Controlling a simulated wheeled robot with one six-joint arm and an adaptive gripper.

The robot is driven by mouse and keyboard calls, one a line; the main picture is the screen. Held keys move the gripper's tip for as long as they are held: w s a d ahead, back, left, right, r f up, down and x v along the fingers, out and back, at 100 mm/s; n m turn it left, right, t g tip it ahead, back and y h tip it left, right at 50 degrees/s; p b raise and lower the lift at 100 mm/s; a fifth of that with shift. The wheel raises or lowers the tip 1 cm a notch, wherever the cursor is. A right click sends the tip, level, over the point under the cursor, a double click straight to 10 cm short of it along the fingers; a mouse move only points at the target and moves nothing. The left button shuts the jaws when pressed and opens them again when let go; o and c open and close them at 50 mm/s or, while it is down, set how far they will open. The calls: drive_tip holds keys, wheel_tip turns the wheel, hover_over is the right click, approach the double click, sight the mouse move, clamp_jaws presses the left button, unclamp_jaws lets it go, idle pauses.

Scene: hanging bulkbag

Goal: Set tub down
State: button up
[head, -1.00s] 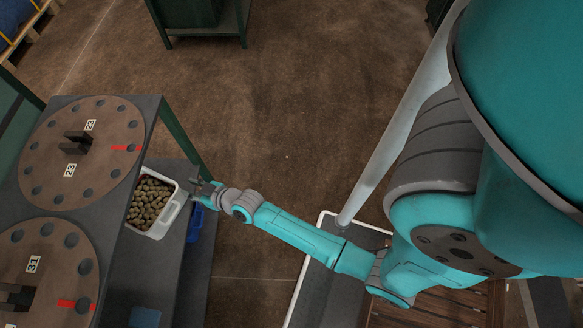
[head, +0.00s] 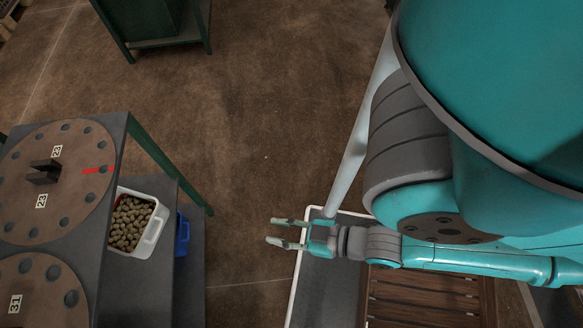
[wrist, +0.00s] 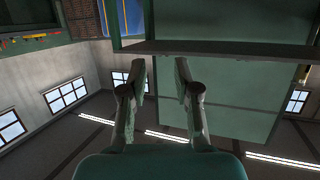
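A white tub (head: 153,231) filled with brown, nut-like lumps (head: 130,222) stands on the dark lower shelf of the stand at the left in the head view. Part of it is hidden under the upper top with the dials. My gripper (head: 276,231) is open and empty, to the right of the tub and well apart from it, with its fingers pointing left. In the wrist view my gripper (wrist: 160,75) shows two parted fingers with nothing between them. The tub is not in the wrist view.
A blue container (head: 182,236) sits right beside the tub. The stand's dark top (head: 112,160) carries two round dials (head: 60,185). A green table (head: 165,40) stands at the back. Brown floor (head: 260,130) lies open between.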

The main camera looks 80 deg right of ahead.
drive_tip(key=s+r, duration=0.1)
drive_tip(key=r, duration=0.2)
drive_tip(key=s+r, duration=0.1)
drive_tip(key=shift+s+a+r, duration=0.2)
drive_tip(key=shift+s+r, duration=0.05)
drive_tip(key=shift+s, duration=0.1)
idle(0.3)
